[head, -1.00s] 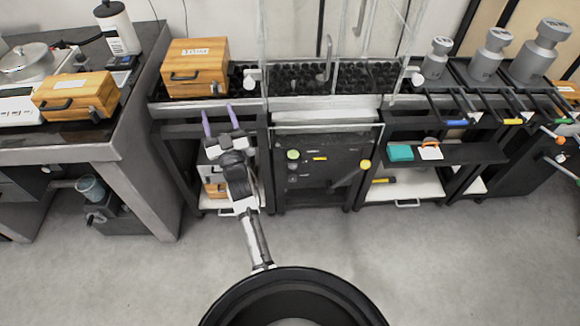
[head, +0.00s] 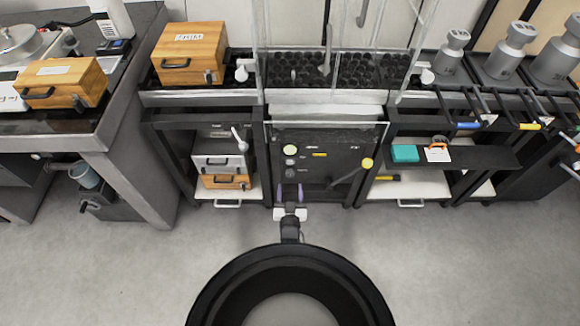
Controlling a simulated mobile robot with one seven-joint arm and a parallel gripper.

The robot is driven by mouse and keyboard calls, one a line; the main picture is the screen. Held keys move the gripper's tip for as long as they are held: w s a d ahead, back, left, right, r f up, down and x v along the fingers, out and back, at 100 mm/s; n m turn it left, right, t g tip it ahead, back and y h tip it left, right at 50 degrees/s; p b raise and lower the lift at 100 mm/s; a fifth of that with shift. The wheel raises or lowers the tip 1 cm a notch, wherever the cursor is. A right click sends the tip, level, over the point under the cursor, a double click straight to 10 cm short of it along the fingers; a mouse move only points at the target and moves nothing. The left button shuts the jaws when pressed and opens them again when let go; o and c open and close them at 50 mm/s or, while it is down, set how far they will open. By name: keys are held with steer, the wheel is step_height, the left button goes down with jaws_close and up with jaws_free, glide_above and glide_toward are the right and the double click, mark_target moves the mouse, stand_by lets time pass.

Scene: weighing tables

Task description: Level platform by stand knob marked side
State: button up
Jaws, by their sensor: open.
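The dark stand (head: 320,185) is in the middle of the head view, with a pale panel along its top edge. White knobs stick out at the left (head: 241,72) and right (head: 426,75) of the glass-sided platform (head: 325,72) above. Markings are too small to read. My gripper (head: 289,189), with purple fingertips, is open and empty low in front of the stand, below the green knob.
A wooden box (head: 188,53) stands left of the glass sides; another wooden box (head: 62,82) is on the left table. Grey weights (head: 512,50) stand at the right. A teal block (head: 404,153) lies on the right shelf. The floor in front is clear.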

mark_target(290, 163)
steer(key=w+b, duration=0.3)
steer(key=w, duration=0.6)
steer(key=shift+w+f+b, duration=0.1)
steer(key=shift+w+b, duration=0.15)
steer(key=shift+b, duration=0.15)
steer(key=shift+w, duration=0.45)
steer(key=c, duration=1)
